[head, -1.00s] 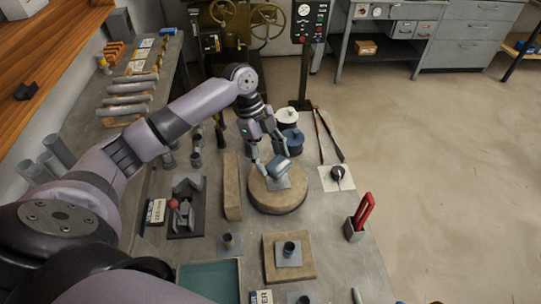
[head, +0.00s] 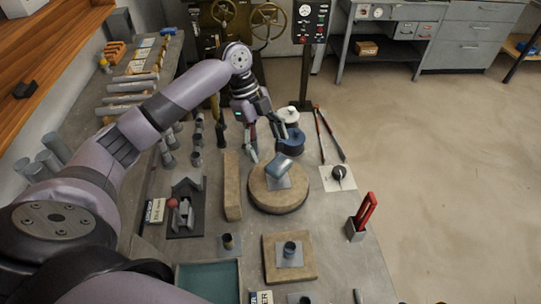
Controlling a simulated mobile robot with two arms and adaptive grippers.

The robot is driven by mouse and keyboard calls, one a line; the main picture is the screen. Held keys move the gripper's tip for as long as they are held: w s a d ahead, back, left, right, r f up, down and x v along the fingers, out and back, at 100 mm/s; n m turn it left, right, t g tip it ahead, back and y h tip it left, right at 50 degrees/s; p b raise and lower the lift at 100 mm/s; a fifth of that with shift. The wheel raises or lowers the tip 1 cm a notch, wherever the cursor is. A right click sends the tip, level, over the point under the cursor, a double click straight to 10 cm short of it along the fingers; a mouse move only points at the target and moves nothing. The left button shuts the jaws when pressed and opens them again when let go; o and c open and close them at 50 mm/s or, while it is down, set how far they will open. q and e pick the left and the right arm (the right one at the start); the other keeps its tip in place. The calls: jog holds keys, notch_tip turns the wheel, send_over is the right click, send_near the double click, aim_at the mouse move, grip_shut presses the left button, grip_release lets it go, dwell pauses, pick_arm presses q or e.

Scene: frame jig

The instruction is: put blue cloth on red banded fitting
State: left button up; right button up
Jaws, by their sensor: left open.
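The blue cloth (head: 281,168) lies in a small folded heap on the grey plate (head: 272,183) in the middle of the round wooden board. It seems to rest on something raised; whatever is under it is hidden, and I see no red band there. My left gripper (head: 266,148) is open and empty, above and behind the cloth and apart from it. A dark short fitting (head: 289,249) stands upright on a plate on the square wooden board. Another short fitting (head: 228,241) stands to its left. My right gripper is not in view.
The round board (head: 278,205) has a wooden bar (head: 232,187) to its left. A blue lidded can (head: 291,142) and a white one (head: 288,116) stand behind. A teal tray (head: 209,284) is in front.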

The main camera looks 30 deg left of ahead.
pick_arm(q)
jog(key=b+v, duration=0.1)
jog(key=v, duration=0.6)
jog(key=shift+r, duration=0.4)
jog(key=shift+a, duration=0.15)
